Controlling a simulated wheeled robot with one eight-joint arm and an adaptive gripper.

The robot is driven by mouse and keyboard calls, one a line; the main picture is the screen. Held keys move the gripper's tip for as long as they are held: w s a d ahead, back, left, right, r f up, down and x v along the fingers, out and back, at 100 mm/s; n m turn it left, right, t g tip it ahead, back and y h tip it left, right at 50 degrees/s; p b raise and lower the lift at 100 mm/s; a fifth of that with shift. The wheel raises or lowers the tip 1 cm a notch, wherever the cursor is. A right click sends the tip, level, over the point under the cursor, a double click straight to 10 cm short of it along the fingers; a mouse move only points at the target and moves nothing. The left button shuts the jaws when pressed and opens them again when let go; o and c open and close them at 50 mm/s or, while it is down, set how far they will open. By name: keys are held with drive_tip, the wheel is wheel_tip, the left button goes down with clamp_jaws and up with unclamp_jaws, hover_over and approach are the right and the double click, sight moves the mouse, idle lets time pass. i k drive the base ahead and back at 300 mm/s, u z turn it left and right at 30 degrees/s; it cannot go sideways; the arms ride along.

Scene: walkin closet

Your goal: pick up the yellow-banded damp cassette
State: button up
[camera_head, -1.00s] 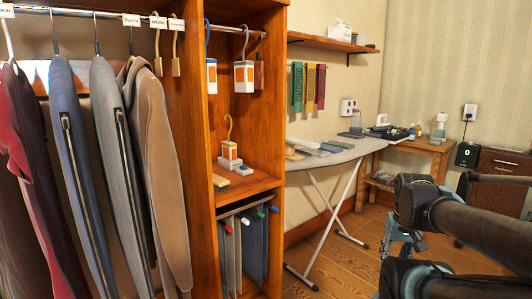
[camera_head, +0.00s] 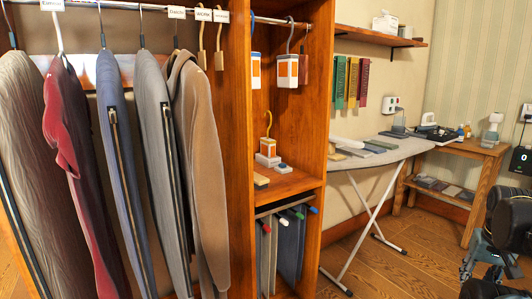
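Three white cassettes with orange-looking bands show in the open wooden bay. One cassette (camera_head: 257,72) hangs at the upper left of the bay, and another cassette (camera_head: 287,70) hangs to its right on a grey hook. A third cassette (camera_head: 268,149) has a yellow hook and stands upright at a small pale block on the bay's shelf (camera_head: 290,185). I cannot tell which band is the yellow one. Dark parts of my arm show at the right edge, well apart from the cassettes. No gripper fingertips can be made out.
Garments (camera_head: 150,150) hang close on the left from a metal rail. Trousers (camera_head: 290,250) hang below the shelf. An ironing board (camera_head: 385,152) with flat items stands right of the bay, with a wooden side table (camera_head: 470,150) behind. The wooden floor (camera_head: 420,255) between is mostly clear.

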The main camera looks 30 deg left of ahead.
sight(268, 145)
drive_tip(key=k, duration=1.25)
drive_tip(key=u, duration=0.5)
drive_tip(key=i, duration=1)
drive_tip(key=z, duration=0.05)
